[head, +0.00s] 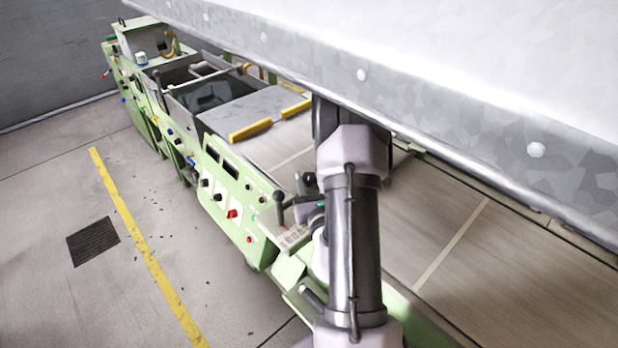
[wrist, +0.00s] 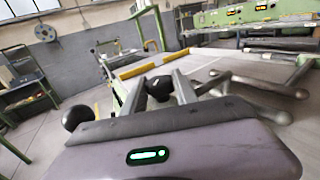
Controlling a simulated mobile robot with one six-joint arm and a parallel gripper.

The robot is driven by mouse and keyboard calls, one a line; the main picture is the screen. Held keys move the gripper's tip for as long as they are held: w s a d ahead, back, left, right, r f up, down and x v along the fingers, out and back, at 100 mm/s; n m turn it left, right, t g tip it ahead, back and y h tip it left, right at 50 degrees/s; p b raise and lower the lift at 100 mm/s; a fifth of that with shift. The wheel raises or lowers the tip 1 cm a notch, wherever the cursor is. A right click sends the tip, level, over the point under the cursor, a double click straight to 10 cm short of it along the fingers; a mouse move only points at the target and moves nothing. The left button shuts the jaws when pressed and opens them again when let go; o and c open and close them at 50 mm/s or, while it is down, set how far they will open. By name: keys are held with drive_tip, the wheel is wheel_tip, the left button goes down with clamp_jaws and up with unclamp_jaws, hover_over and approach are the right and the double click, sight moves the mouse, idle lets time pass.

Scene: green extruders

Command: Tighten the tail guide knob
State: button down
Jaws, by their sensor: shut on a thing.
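In the wrist view, a dark faceted knob (wrist: 158,89) sits between the two grey fingers of my gripper (wrist: 158,82), which is shut on it. I take it to be the tail guide knob; its shaft and underside are hidden. In the head view, my gripper (head: 309,212) is small and partly covered by my own arm, beside the green machine's near side. The held knob cannot be made out clearly there. A separate black ball knob (wrist: 77,118) stands to the left of my gripper in the wrist view, apart from the fingers.
The machine's wide belt (head: 475,255) runs beside my arm. A large metal panel (head: 450,75) hangs over the upper right. Green control panels (head: 232,190) with buttons line the near side. Grey rods (wrist: 262,85) lie right of the fingers. The floor (head: 60,180) at left is open.

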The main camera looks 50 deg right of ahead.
drive_tip(key=shift+m+g+h+p, duration=0.75)
drive_tip(key=shift+m+g+h, duration=0.25)
drive_tip(key=shift+g+h, duration=0.15)
drive_tip(key=shift+h, duration=0.25)
drive_tip(key=c, duration=1)
unclamp_jaws()
drive_tip(key=shift+o, duration=0.2)
